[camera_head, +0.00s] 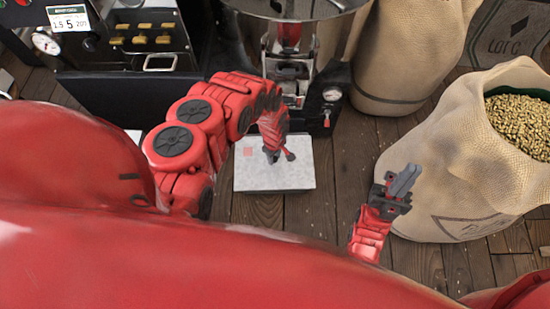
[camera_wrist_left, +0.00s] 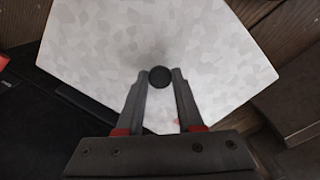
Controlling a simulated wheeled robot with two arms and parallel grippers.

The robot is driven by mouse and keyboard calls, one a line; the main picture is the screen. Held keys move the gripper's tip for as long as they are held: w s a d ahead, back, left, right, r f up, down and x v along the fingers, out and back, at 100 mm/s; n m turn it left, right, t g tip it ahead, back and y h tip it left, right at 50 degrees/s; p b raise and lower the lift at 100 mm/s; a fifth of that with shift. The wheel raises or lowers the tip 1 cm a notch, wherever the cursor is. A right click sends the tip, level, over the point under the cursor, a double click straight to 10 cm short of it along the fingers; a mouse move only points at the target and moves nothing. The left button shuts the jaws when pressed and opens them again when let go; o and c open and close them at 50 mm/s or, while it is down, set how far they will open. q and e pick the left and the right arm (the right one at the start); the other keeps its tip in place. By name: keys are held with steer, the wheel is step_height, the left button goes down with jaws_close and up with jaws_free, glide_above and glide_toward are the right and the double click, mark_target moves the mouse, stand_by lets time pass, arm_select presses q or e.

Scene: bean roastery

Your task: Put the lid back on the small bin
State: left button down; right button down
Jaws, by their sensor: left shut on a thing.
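A pale, mottled, flat rectangular lid (camera_head: 300,177) lies level above the wooden floor, in front of the machine. It fills much of the left wrist view (camera_wrist_left: 215,60). Its round black knob (camera_wrist_left: 159,76) sits between the fingertips of my left gripper (camera_wrist_left: 160,82), which is shut on it. In the head view my left gripper (camera_head: 279,155) reaches down over the lid. I cannot tell whether a bin is under the lid. My right gripper (camera_head: 403,183) is empty, right of the lid and beside a burlap sack; its finger gap is unclear.
An open burlap sack (camera_head: 445,155) of beans (camera_head: 520,120) stands at the right, with another sack (camera_head: 400,60) behind. A machine with a gauge (camera_head: 331,94) stands behind the lid, and a control panel (camera_head: 150,40) at the left. Bare plank floor (camera_head: 320,210) lies between lid and sack.

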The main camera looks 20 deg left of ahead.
arm_select(q)
steer(key=w+b, duration=0.1)
steer(key=w+a+f+b, duration=0.1)
steer(key=shift+w+f, duration=0.3)
steer(key=shift+w, duration=0.1)
steer(key=w+b, duration=0.2)
steer(key=w+f+b, duration=0.1)
steer(key=b, duration=0.1)
steer(key=shift+w+a, duration=0.1)
steer(key=shift+a, duration=0.3)
steer(key=shift+f+b, duration=0.55)
steer(key=shift+f, duration=0.95)
steer(key=shift+d+p, duration=0.1)
steer(key=shift+p, duration=0.2)
steer(key=shift+f, duration=0.2)
steer(key=shift+w+f, duration=0.1)
steer(key=shift+f, duration=0.05)
steer(key=shift+f, duration=0.25)
stand_by(0.4)
stand_by(0.4)
steer(key=shift+c, duration=2.3)
jaws_free()
